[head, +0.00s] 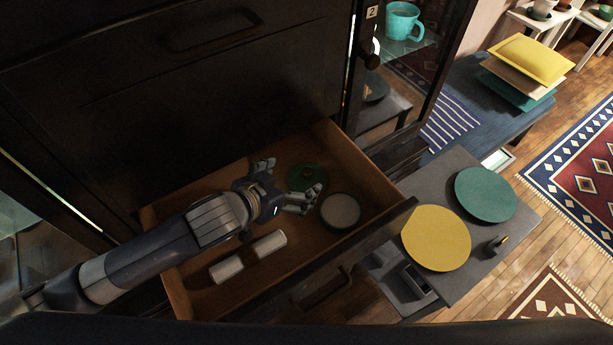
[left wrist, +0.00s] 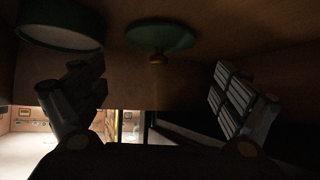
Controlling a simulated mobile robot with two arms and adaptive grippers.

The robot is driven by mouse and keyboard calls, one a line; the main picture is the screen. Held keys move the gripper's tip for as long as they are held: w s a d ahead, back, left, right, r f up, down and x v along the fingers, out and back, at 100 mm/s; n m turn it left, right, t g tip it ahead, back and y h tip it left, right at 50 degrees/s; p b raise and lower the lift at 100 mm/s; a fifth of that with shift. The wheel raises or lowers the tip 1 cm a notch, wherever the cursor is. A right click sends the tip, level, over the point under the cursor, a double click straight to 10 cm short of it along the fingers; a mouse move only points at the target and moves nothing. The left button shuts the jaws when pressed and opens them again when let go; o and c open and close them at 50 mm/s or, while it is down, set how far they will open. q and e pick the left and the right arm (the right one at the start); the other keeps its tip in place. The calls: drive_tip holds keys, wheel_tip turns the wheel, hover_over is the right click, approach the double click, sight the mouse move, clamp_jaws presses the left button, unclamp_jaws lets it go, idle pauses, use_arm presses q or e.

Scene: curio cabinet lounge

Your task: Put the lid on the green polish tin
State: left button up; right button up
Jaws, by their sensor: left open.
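The green polish tin (head: 340,211) stands in the open drawer, round, with a dark green side and a greyish top face. The lid (head: 306,177), a flat green disc, lies just left of and behind the tin, apart from it. In the left wrist view the lid (left wrist: 160,37) shows a small brass-coloured knob, and the tin (left wrist: 60,27) is at upper left. My left gripper (head: 293,178) is open and empty, its fingers spread on either side of the lid. It also shows in the left wrist view (left wrist: 156,85). My right gripper is not in view.
The drawer walls enclose the space. A grey surface (head: 452,165) to the right holds a yellow disc (head: 436,238) and a teal disc (head: 486,194). A dark cabinet front (head: 170,100) rises behind.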

sight(305, 173)
use_arm(q)
drive_tip(key=shift+x, duration=1.15)
drive_tip(key=shift+w+d+f+p, duration=0.1)
drive_tip(key=shift+w+d+p, duration=0.15)
drive_tip(key=shift+w+p, duration=0.15)
drive_tip(key=x, duration=0.3)
drive_tip(key=shift+w+d+p, duration=0.1)
drive_tip(key=shift+d+p, duration=0.05)
drive_tip(key=shift+p, duration=0.2)
drive_tip(key=shift+w+d+f, duration=0.25)
drive_tip(key=shift+w+f, duration=0.05)
drive_tip(key=shift+f, duration=0.05)
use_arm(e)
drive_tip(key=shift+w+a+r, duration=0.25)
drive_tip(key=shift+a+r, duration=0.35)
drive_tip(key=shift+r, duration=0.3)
use_arm(q)
drive_tip(key=shift+c, duration=0.2)
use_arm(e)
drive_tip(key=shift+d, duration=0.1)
